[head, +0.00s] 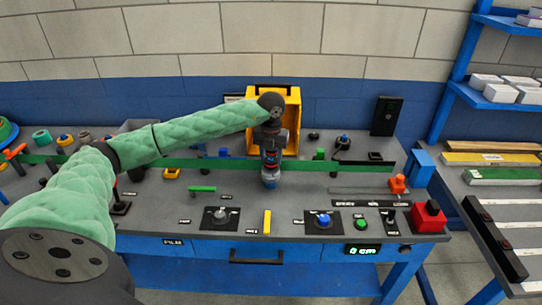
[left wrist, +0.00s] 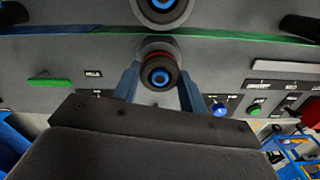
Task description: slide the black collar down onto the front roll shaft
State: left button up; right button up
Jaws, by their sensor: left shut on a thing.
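My left gripper (head: 270,150) points down over the middle of the panel, in front of the yellow box. In the left wrist view its two blue fingers (left wrist: 160,88) are shut on the black collar (left wrist: 160,72), one on each side. A blue ring with a dark centre shows in the collar's hole, in line with the front roll shaft. Below the gripper in the head view is the blue and grey front roll shaft part (head: 270,180). How far the collar sits over the shaft is hidden. A second round blue-centred shaft (left wrist: 162,8) is behind it. My right gripper is out of view.
The yellow box (head: 292,112) stands close behind the gripper. A green strip (head: 340,165) crosses the panel. Around are a grey knob (head: 220,216), a blue knob (head: 322,219), a yellow bar (head: 267,222) and a red block (head: 430,213). The panel's front edge has a drawer handle (head: 256,257).

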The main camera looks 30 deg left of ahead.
pick_arm(q)
jog(key=shift+f, duration=0.3)
jog(key=o, duration=1.1)
jog(key=shift+r, duration=0.1)
jog(key=shift+r+p, duration=1.25)
jog(key=shift+r, duration=2.8)
